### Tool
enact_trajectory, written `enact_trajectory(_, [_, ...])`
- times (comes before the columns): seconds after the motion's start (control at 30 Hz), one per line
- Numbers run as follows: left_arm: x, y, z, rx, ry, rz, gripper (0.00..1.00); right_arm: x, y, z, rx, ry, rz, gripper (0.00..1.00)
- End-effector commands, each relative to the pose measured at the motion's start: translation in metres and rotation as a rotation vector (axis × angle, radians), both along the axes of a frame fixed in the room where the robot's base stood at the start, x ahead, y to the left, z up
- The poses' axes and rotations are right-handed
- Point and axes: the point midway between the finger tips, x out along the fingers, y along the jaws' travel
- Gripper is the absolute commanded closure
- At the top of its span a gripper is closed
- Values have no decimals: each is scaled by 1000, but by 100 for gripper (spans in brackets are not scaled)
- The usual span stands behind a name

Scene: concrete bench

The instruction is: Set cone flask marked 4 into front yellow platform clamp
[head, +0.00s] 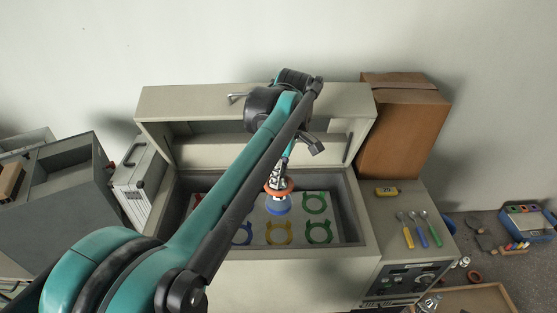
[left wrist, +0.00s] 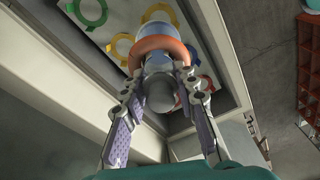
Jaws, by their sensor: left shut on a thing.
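My left gripper (head: 284,166) reaches into the open chest and is shut on the neck of a cone flask with blue contents (head: 277,206) and an orange ring. The left wrist view shows the fingers (left wrist: 160,82) around the neck, with the orange ring (left wrist: 160,50) beyond. I cannot read a number on the flask. It hangs upright or nearly so over the clamp platform (head: 299,226). The front yellow clamp (head: 278,234) shows just below the flask in the head view, with nothing visible in it. The height gap is unclear. My right gripper is out of view.
Green clamps (head: 319,233) and a blue clamp (head: 242,235) flank the yellow one. The chest walls (head: 350,215) enclose the platform, with the raised lid (head: 350,100) behind.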

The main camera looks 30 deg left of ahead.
Motion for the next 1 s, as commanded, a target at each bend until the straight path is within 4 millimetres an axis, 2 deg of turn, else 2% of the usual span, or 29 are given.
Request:
enact_trajectory(0.27, [0, 0, -22, 0, 0, -1, 100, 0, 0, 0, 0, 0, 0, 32])
enact_trajectory(0.7, [0, 0, -80, 0, 0, -1, 100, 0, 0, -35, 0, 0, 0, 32])
enact_trajectory(1.0, [-1, 0, -108, 0, 0, -1, 100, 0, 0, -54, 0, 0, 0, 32])
